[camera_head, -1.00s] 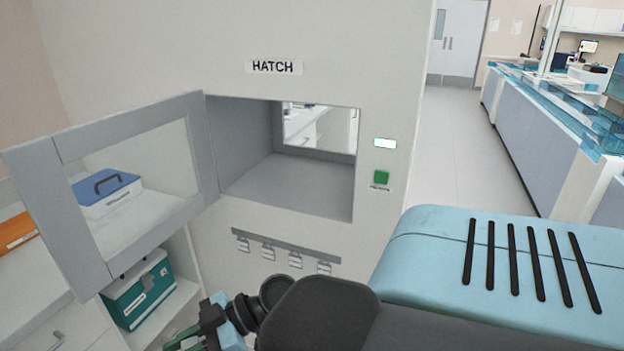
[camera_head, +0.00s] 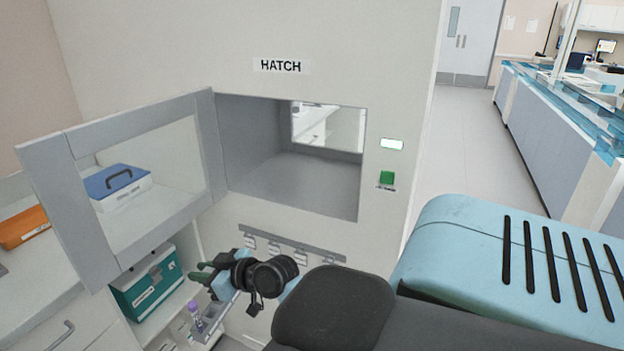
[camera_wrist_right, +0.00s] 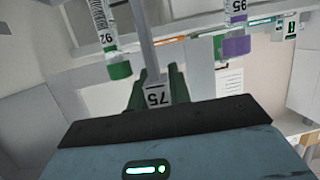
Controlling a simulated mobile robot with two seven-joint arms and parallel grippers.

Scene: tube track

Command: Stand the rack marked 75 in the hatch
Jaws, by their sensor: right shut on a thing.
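The hatch (camera_head: 297,178) is an open, empty compartment in the white wall under a HATCH sign. Its glazed door (camera_head: 203,145) is swung open to the left. My right gripper (camera_head: 203,277) is below the hatch opening, in front of the wall. It is shut on the rack marked 75 (camera_wrist_right: 155,97), whose label shows between the fingers in the right wrist view. The rack also shows below the gripper in the head view (camera_head: 211,322), partly cut by the frame edge. It carries a green-capped tube (camera_wrist_right: 119,70) and a purple-capped tube (camera_wrist_right: 236,45). My left gripper is out of view.
A green button (camera_head: 386,178) and a lit panel (camera_head: 391,144) are right of the hatch. A rail with several tags (camera_head: 290,246) runs below it. A blue-lidded box (camera_head: 118,188) shows through the door glass. A teal box (camera_head: 147,285) sits on a shelf below.

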